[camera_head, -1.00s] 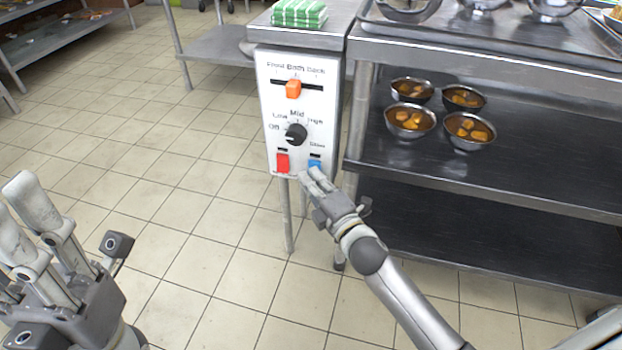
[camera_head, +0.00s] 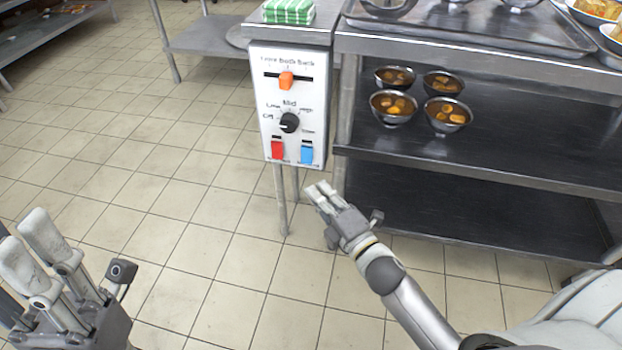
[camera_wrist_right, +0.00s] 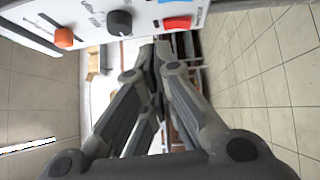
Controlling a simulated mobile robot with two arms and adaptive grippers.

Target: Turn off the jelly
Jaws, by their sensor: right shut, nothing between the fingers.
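A white control panel (camera_head: 262,98) faces me on the front of a steel stand. It has an orange slider (camera_head: 286,80) near the middle of its slot, below Front/Both/Back lettering. A black knob (camera_head: 290,123) sits among Off, Low, Mid and High labels; its pale mark seems to face left, towards Off. Below are a red switch (camera_head: 277,150) and a blue switch (camera_head: 307,153), each under a dark slot. My right gripper (camera_head: 321,190) is shut and empty, just below and right of the panel, apart from it. My left gripper (camera_head: 26,240) is open and empty at lower left. I see no jelly label.
A green striped cloth (camera_head: 288,12) lies on top of the stand. To the right, a steel shelf unit (camera_head: 480,160) holds several bowls of food (camera_head: 394,106) and a tray (camera_head: 470,32) above. The tiled floor (camera_head: 200,230) is clear.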

